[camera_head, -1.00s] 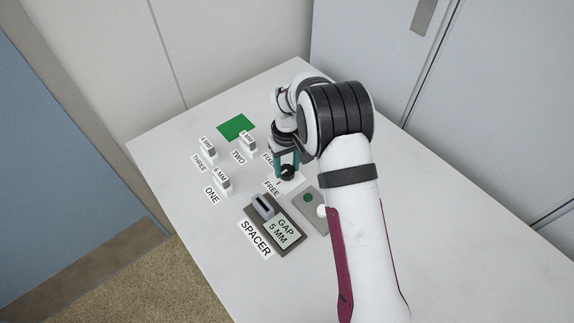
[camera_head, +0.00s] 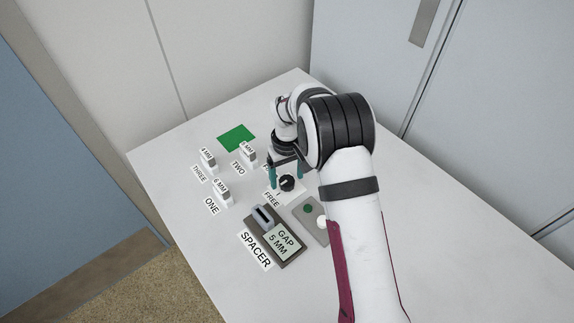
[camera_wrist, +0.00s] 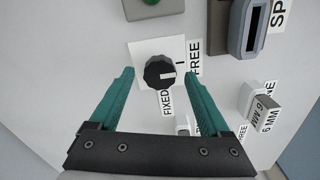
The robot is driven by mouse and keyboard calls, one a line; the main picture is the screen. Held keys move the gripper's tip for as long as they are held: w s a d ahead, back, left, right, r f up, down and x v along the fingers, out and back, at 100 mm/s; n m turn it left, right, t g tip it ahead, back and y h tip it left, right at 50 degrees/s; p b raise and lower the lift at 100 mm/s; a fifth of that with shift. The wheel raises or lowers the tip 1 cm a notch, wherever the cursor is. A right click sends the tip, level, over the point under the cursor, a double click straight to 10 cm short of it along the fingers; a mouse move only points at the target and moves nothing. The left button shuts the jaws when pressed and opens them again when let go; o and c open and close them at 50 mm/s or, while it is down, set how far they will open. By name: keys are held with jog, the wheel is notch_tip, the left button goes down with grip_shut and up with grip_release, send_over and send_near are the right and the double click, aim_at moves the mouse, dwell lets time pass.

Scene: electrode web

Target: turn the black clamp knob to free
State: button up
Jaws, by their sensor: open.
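The black clamp knob (camera_wrist: 157,70) sits on a white plate (camera_wrist: 140,50) in the wrist view. The FIXED label (camera_wrist: 167,103) lies below the knob. The knob (camera_head: 287,183) also shows in the head view, where the FIXED label is mostly hidden by my gripper. My gripper (camera_wrist: 159,73) is open, with one teal finger on each side of the knob and a gap on both sides. I cannot tell exactly how high the fingertips are.
The spacer block with the GAP 5 MM sign (camera_head: 283,240) and a grey panel with a green button (camera_head: 308,208) stand near the knob. Several labelled spacers, such as the 6 MM one (camera_head: 224,194), stand to the left. A green patch (camera_head: 236,138) lies behind.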

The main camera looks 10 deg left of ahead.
aim_at(287, 181)
notch_tip(287, 181, up, 15)
jog(key=shift+r, duration=0.1)
dwell(0.3)
jog(key=s+d+r+m+y, duration=0.1)
jog(key=s+d+r+m, duration=0.3)
jog(key=s, duration=0.5)
jog(key=s+d+r+m, duration=0.3)
jog(key=s+d, duration=0.2)
jog(key=s, duration=0.3)
jog(key=s+d+f+m, duration=0.1)
jog(key=s+f+m, duration=0.1)
jog(key=s, duration=0.5)
jog(key=s+d+f+m, duration=0.1)
jog(key=s+m, duration=0.1)
jog(key=s, duration=0.6)
jog(key=shift+s+d+f+m+y, duration=0.2)
jog(key=shift+f+m+y, duration=0.15)
jog(key=shift+m+y, duration=0.05)
